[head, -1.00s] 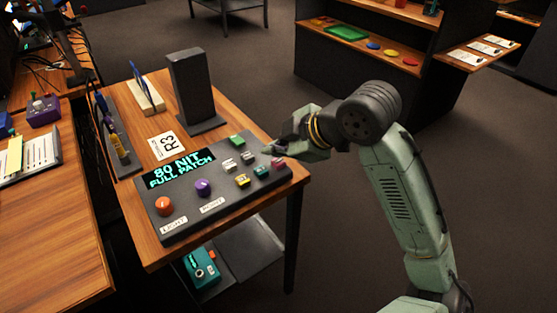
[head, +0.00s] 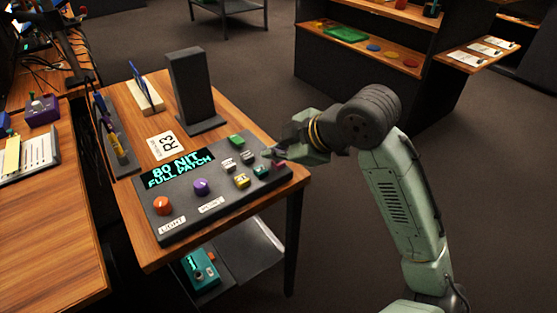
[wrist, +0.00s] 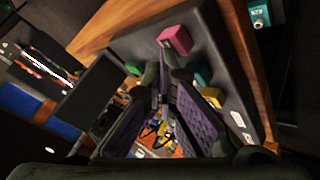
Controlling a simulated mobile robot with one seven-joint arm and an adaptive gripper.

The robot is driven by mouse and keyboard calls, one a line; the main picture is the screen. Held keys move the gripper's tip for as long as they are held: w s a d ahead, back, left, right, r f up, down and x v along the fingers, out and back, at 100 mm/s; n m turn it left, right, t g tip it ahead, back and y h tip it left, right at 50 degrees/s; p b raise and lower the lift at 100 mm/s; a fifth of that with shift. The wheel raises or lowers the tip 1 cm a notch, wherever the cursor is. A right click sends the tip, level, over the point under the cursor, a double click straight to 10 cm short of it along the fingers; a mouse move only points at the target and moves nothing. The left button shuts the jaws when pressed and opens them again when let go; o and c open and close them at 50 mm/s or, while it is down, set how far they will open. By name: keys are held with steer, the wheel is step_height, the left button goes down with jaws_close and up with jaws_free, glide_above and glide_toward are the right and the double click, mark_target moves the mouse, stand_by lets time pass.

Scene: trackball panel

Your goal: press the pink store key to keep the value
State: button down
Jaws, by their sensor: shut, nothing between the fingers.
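The pink key (head: 280,165) sits at the right end of the dark sloped panel (head: 222,204). In the wrist view the pink key (wrist: 176,39) shows as a raised block near the panel's edge. My gripper (head: 267,153) is shut and empty, with its tips close to the pink key. In the wrist view my shut fingertips (wrist: 165,68) appear just below the pink key. I cannot tell whether they touch it. The panel's display (head: 178,167) reads "80 NIT FULL PATCH".
Green (head: 236,139), teal (head: 260,170) and yellow (head: 241,180) keys lie near the pink one, with small pale keys between. An orange ball (head: 162,206) and a purple ball (head: 201,187) sit further left. A dark upright block (head: 190,90) stands behind the panel.

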mark_target(277, 163)
steer(key=shift+f, duration=0.25)
steer(key=shift+r, duration=0.1)
stand_by(0.3)
steer(key=shift+r+p, duration=0.55)
steer(key=shift+r, duration=0.3)
steer(key=shift+r, duration=0.1)
step_height(277, 163, up, 5)
steer(key=p, duration=0.4)
stand_by(0.6)
